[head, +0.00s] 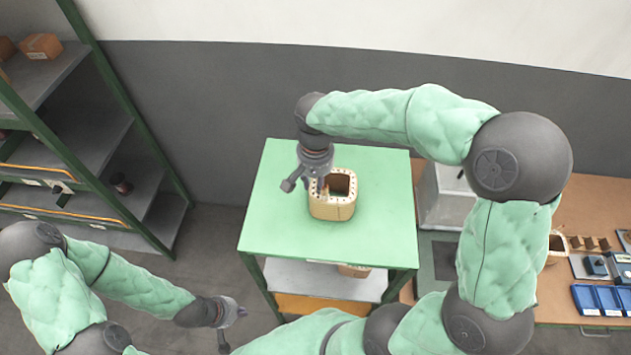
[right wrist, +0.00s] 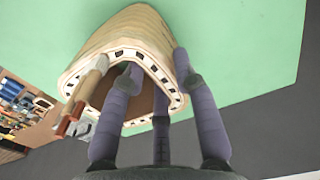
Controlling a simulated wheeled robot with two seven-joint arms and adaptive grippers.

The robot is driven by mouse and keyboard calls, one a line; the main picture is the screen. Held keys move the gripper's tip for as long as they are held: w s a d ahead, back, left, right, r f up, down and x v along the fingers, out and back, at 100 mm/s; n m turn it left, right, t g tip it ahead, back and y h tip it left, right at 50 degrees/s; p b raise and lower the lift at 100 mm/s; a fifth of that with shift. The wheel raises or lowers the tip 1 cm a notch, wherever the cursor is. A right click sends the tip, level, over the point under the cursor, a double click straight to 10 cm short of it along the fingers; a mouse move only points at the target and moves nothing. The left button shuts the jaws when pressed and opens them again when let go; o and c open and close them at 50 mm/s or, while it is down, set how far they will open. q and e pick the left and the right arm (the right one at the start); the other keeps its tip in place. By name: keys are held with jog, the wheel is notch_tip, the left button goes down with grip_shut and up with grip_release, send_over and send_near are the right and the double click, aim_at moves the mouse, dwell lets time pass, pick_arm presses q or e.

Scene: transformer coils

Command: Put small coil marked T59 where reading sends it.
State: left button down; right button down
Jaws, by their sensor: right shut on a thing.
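A tan ring-shaped coil (head: 333,209) with a dark hollow middle stands upright on the green table top (head: 285,225). It fills the upper middle of the right wrist view (right wrist: 128,32), with small dark slots around its rim and lead pieces on one side. No T59 marking is legible. My right gripper (head: 318,187) is at the coil's near-left rim, its fingers shut on the coil wall; their exact contact is partly hidden. My left gripper (head: 234,329) is low at the left, away from the table, its fingers spread and empty.
Another coil (head: 354,271) shows partly on the table's lower shelf. A wooden bench (head: 590,205) at the right holds another coil (head: 556,247), blue bins (head: 598,299) and small parts. A metal rack (head: 95,130) stands at the left. The green top around the coil is clear.

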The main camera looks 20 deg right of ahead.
dwell(0.3)
jog(key=c, duration=1)
grip_release()
jog(key=shift+f, duration=0.15)
jog(key=shift+o, duration=0.2)
jog(key=shift+s, duration=0.1)
notch_tip(320, 180, up, 12)
jog(key=shift+r, duration=0.2)
